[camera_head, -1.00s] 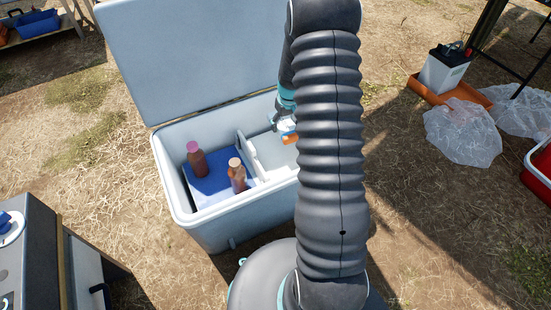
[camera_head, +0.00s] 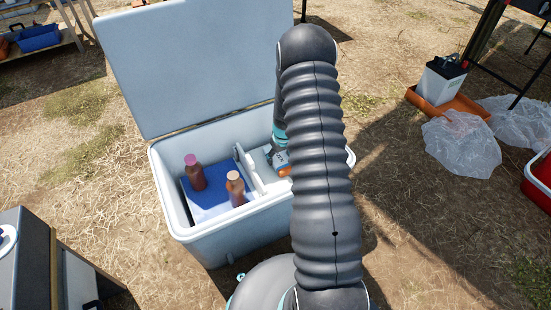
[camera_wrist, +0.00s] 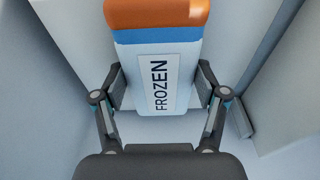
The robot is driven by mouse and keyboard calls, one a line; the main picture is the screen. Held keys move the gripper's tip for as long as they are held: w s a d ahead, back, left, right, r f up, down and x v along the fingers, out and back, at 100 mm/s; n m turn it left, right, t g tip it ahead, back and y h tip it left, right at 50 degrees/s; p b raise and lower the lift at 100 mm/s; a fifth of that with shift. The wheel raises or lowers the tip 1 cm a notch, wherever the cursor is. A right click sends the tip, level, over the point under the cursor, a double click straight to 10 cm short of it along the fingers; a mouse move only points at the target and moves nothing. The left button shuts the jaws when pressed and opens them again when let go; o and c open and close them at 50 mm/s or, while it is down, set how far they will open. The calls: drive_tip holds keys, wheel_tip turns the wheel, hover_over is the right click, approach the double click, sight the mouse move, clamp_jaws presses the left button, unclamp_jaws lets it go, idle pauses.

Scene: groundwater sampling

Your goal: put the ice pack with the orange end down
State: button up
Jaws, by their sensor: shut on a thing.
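The ice pack (camera_wrist: 160,70) has an orange end, a blue band and a white label reading FROZEN. In the wrist view my gripper (camera_wrist: 160,88) is shut on its sides, with the orange end pointing away from my palm. In the head view the ice pack's orange end (camera_head: 284,171) shows inside the right compartment of the open cooler (camera_head: 225,240). My gripper (camera_head: 279,158) is there too, partly hidden by my arm. I cannot tell whether the pack touches the cooler floor.
A white divider (camera_head: 249,168) splits the cooler. Two brown bottles, one pink-capped (camera_head: 195,175) and one with a pale cap (camera_head: 235,190), stand on a blue surface (camera_head: 208,203) in the left compartment. The raised lid (camera_head: 190,70) stands behind. Plastic bags (camera_head: 462,145) lie on the ground at right.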

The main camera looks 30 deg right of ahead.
drive_tip(key=shift+r, duration=0.1)
drive_tip(key=o, duration=1.5)
drive_tip(key=shift+o, duration=0.2)
